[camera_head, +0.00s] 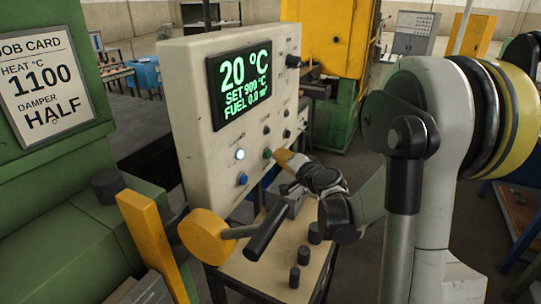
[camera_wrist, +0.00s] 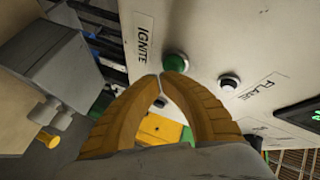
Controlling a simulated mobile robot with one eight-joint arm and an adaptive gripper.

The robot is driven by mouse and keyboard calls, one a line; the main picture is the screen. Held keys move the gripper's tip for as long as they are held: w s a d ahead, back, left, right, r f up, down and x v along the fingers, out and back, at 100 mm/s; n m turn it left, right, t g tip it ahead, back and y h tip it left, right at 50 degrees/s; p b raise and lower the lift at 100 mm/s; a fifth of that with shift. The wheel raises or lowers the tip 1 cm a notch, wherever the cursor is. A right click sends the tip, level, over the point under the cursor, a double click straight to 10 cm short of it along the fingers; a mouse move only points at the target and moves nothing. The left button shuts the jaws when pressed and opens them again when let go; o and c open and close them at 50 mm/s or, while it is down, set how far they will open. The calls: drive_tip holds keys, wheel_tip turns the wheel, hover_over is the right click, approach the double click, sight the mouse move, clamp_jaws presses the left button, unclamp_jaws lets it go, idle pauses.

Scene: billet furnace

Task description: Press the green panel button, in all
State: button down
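The green button (camera_head: 267,153) sits on the front of the pale control panel (camera_head: 190,110), below the display. In the wrist view the green button (camera_wrist: 176,61) is beside the IGNITE label (camera_wrist: 145,38). My gripper (camera_head: 280,154) has its yellow fingers just right of the button in the head view. In the wrist view my gripper (camera_wrist: 160,76) has its two fingertips together, with nothing between them, right at the button's lower edge. I cannot tell whether they touch it.
The display (camera_head: 240,85) reads 20 °C, SET 900 °C, FUEL 0.0. A lit white lamp (camera_head: 240,154) and a blue button (camera_head: 242,179) are left of the green button. A job card (camera_head: 45,82) reads HEAT 1100, DAMPER HALF.

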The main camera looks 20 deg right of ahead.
drive_tip(key=shift+w+a, duration=0.25)
drive_tip(key=shift+w, duration=0.1)
idle(0.5)
idle(0.3)
drive_tip(key=shift+s+d, duration=0.5)
drive_tip(key=shift+s, duration=0.2)
drive_tip(key=s+d, duration=0.1)
drive_tip(key=s, duration=0.1)
drive_tip(key=s+d+b, duration=0.1)
drive_tip(key=s+d, duration=0.1)
idle(0.3)
idle(0.8)
